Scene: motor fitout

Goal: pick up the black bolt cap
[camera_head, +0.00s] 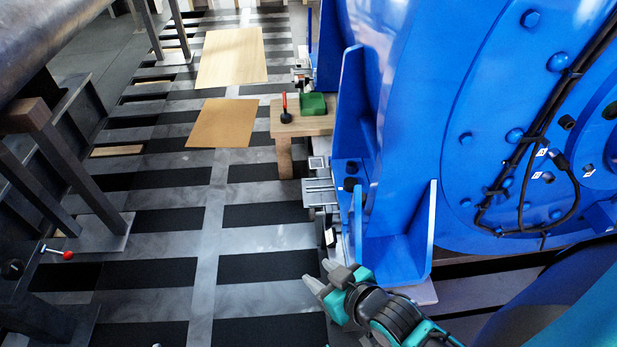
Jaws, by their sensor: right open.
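Several small dark, round caps show on the blue motor housing (480,60). Two dark round caps, including a lower one (350,184), are at the housing's left foot. I cannot tell which of these is the black bolt cap. My right gripper (318,273) is open and empty at the bottom centre, left of the blue foot bracket and apart from all the caps. My left gripper is out of view.
A wooden bench (303,124) with a green block (313,104) and a red-handled tool (285,108) stands beside the housing. Brown boards (223,122) lie on the striped floor. Dark metal supports (75,165) line the left. The middle floor is clear.

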